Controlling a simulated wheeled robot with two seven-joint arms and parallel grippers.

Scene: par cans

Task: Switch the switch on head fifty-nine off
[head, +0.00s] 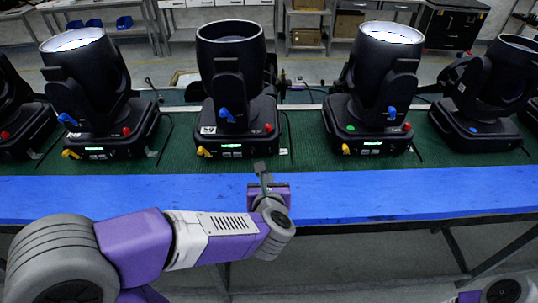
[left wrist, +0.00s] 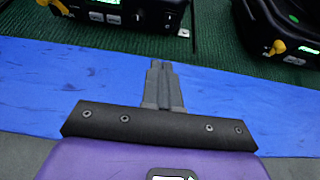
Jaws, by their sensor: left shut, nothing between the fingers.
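Head fifty-nine (head: 232,80) is a black moving head with a white "59" label on its base, upright in the middle of the head view. Its lens is dark. Its base carries a lit green display, a yellow connector at the left, a blue one above and a red knob at the right. Its base (left wrist: 115,12) also shows at the top left of the left wrist view.
Other heads stand either side: one with a lit lens (head: 85,85) at left, another lit one (head: 375,85) at right, and a dark one (head: 490,95) farther right. The green mat (head: 305,150) and blue strip (head: 400,190) in front are clear. Shelves stand behind.

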